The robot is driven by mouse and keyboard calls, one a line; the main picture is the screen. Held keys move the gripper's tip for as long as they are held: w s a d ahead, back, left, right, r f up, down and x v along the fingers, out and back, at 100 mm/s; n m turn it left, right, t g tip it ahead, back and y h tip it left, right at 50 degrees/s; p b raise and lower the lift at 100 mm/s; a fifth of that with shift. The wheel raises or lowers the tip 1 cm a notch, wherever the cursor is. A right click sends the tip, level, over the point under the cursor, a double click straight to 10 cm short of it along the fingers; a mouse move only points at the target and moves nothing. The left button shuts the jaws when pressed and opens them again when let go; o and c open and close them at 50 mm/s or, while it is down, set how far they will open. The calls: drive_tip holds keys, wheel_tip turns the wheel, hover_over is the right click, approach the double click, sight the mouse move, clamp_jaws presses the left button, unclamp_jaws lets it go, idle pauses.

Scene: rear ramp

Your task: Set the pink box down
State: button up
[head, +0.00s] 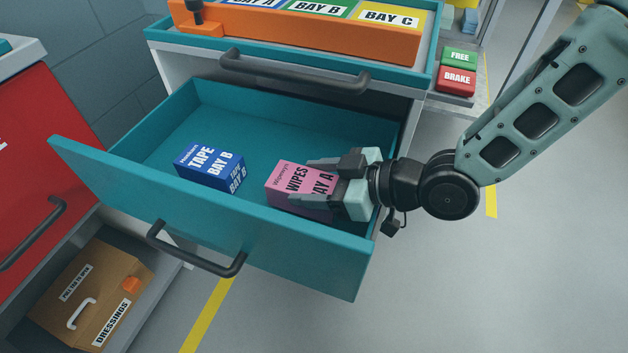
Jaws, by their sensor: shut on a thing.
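The pink box (282,177), labelled WIPES BAY A, is in the right part of the open teal drawer (110,182). My gripper (312,182) reaches in from the right and is shut on the pink box, with a finger on its far side and one on its near side. The gripper covers the right part of the box. I cannot tell whether the underside of the box touches the drawer floor.
A blue box (208,167) labelled TAPE BAY B lies left of the pink box, with clear drawer floor between. An orange tray (300,30) with bay labels sits on top. A cardboard DRESSINGS box (95,290) is lower left. FREE and BRAKE pedals (458,70) are upper right.

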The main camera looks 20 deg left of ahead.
drive_tip(key=shift+f+b, duration=0.5)
drive_tip(key=shift+f, duration=0.05)
drive_tip(key=o, duration=1.1)
drive_tip(key=shift+r, duration=0.15)
drive_tip(key=r+p+v, duration=0.1)
drive_tip(key=p+v, duration=0.2)
drive_tip(key=v, duration=0.9)
